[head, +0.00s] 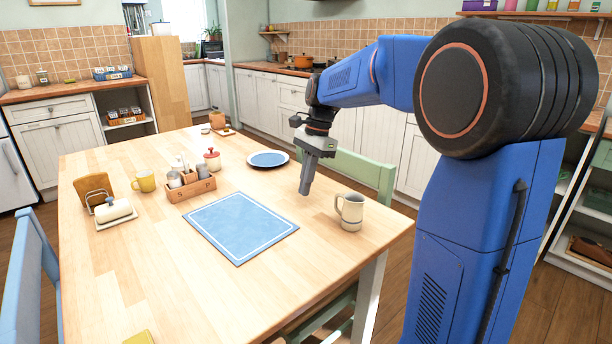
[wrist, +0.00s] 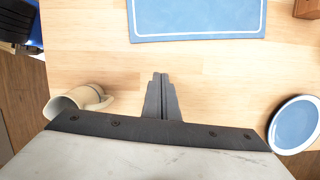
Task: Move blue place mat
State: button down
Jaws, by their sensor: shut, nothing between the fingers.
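The blue place mat (head: 240,226) lies flat on the wooden table, with a white line running just inside its edge. In the wrist view the mat (wrist: 195,15) shows at the top, partly cut off by the frame. My gripper (head: 305,192) points down over the table to the right of the mat, between the mat and the mug. In the wrist view my gripper (wrist: 162,78) has its fingers together with nothing between them, and bare table lies between the fingertips and the mat.
A cream mug (head: 350,211) stands right of my gripper. A blue plate with a white rim (head: 268,159) lies behind the mat. A wooden caddy (head: 192,189), a yellow mug (head: 146,181) and a butter dish (head: 114,211) stand left. The table's front is mostly clear.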

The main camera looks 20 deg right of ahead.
jog(key=x, duration=0.5)
jog(key=a, duration=0.3)
jog(key=shift+s, duration=0.3)
jog(key=shift+s+a, duration=0.1)
jog(key=shift+a, duration=0.35)
jog(key=s+a, duration=0.1)
jog(key=a, duration=0.7)
jog(key=s+a, duration=0.2)
jog(key=a, duration=0.6)
jog(key=s+a, duration=0.2)
jog(key=a, duration=0.6)
jog(key=shift+s+a, duration=0.2)
jog(key=shift+a, duration=0.05)
